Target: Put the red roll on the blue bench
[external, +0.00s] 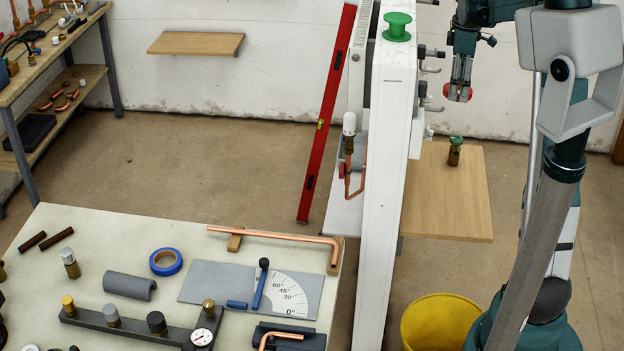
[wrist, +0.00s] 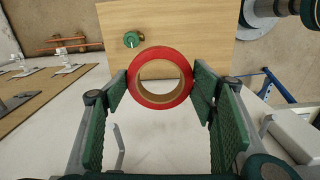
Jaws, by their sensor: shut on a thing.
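The red roll is a red ring with a tan core. In the wrist view the red roll (wrist: 161,103) sits between the two green finger pads of my gripper (wrist: 160,82), its opening facing the camera. In the external view my gripper (external: 461,82) hangs at the upper right, pointing down, with the red roll (external: 458,93) at its tips, above the wooden shelf. I cannot pick out the blue bench for certain. Blue rails (wrist: 268,85) show at the right of the wrist view. A wooden bench with blue-grey legs (external: 24,160) stands at the far left of the external view.
A white upright panel (external: 385,180) stands left of my gripper, with valves on its side and a green spool (external: 397,26) on top. A wooden shelf (external: 465,205) holds a green-capped brass fitting (external: 455,152). A yellow bucket (external: 440,322) and a cluttered pale table (external: 85,225) are in front.

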